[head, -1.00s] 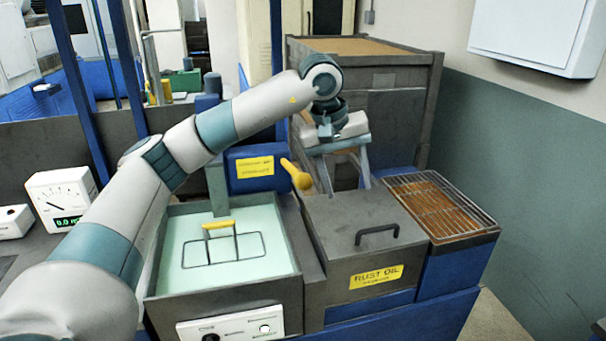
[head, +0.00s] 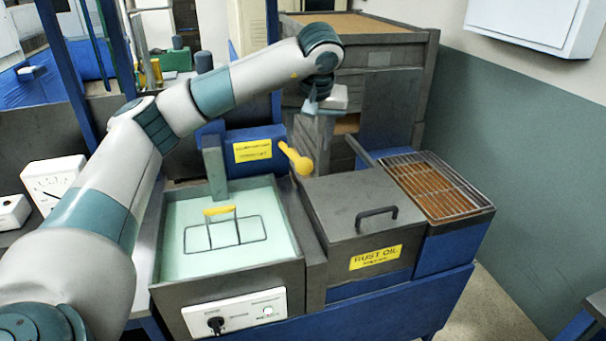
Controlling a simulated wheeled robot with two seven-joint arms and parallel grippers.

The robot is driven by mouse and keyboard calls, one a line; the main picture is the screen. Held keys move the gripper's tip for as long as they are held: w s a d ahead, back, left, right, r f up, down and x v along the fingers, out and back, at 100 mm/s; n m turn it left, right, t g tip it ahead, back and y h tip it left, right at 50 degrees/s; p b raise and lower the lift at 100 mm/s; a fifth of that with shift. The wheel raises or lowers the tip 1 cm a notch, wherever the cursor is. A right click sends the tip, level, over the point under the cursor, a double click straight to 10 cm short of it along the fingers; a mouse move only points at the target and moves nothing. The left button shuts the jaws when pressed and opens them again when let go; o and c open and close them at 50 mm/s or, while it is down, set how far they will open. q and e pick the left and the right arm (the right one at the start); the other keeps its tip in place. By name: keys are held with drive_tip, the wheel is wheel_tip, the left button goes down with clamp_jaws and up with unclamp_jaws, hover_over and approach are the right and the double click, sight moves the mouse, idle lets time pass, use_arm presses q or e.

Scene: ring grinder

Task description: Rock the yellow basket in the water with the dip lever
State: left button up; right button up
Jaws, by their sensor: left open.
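The basket (head: 224,244) is a dark wire frame with a yellow handle (head: 219,210), sitting in the pale green water of the left tank (head: 270,277). The dip lever (head: 295,160) is a yellow rod with a rounded end, sticking out of the blue box (head: 255,148) behind the tank. My left gripper (head: 322,128) is open, pointing down just behind and right of the lever. It looks empty and apart from the lever, though its fingertips are partly hard to make out. My right gripper is not in view.
A lidded tank labelled "RUST OIL" (head: 352,224) with a black handle stands right of the water tank. A wire rack (head: 436,186) lies further right. A panel with a knob (head: 235,312) is on the front. A large grey bin (head: 400,80) stands behind.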

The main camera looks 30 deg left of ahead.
use_arm(q)
drive_tip(key=p+x, duration=0.4)
drive_tip(key=x, duration=1)
drive_tip(key=shift+w+a+f+p, duration=0.1)
drive_tip(key=shift+a+f+p, duration=0.05)
drive_tip(key=shift+f+p, duration=0.2)
drive_tip(key=shift+w+a+f, duration=0.15)
drive_tip(key=shift+f, duration=0.35)
drive_tip(key=shift+c, duration=0.3)
clamp_jaws()
wheel_tip(320, 180, up, 11)
drive_tip(key=h+p, duration=0.1)
drive_tip(key=p, duration=0.1)
hover_over(303, 172)
drive_tip(key=w+a, duration=0.6)
drive_tip(key=shift+w+d+f+g, duration=0.15)
drive_tip(key=shift+d+f+g, duration=0.05)
drive_tip(key=shift+g, duration=0.2)
